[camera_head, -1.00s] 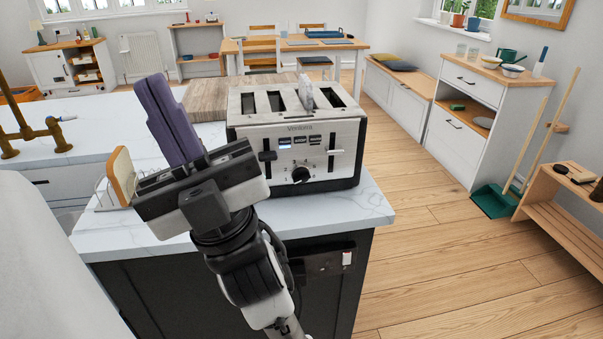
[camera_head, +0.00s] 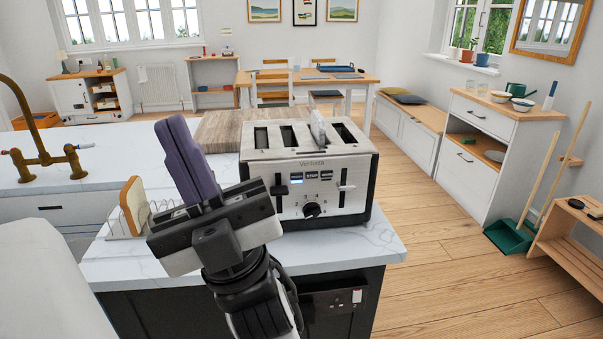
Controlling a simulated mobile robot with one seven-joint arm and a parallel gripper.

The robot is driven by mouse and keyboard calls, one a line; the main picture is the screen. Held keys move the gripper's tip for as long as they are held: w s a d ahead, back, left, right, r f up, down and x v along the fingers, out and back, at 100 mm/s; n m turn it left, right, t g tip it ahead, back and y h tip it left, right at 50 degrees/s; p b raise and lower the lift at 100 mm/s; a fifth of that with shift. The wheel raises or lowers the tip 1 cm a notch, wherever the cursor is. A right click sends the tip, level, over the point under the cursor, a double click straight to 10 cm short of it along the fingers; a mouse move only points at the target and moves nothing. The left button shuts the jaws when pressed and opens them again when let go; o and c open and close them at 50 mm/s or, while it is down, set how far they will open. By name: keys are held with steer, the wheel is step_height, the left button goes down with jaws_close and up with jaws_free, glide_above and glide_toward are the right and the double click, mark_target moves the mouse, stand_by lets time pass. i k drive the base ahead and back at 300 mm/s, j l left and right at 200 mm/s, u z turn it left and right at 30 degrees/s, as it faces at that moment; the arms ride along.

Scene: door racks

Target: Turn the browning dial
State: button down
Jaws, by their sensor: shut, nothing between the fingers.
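A silver and black toaster (camera_head: 357,158) stands on the white counter. Its front carries a round black browning dial (camera_head: 312,210) low in the middle, with a lever on each side and several small buttons above. A slice of bread stands in one of the slots. My gripper (camera_head: 175,130) is to the left of the toaster, nearer the camera, with its purple fingers pointing up and slightly left. The fingers are together with nothing between them. It is apart from the dial, and its body covers part of the toaster's left front edge.
A wire rack with a bread slice (camera_head: 133,205) stands on the counter (camera_head: 350,243) at left. A wooden board (camera_head: 222,128) lies behind my gripper. A brass tap (camera_head: 40,150) is at far left. Bare counter lies in front of the toaster.

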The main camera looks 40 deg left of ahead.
mark_target(311, 209)
steer(key=k+l+u, duration=0.1)
steer(key=u, duration=0.25)
steer(key=k+l+u, duration=0.1)
steer(key=u, duration=0.25)
steer(key=k+u, duration=0.15)
steer(key=u, duration=0.2)
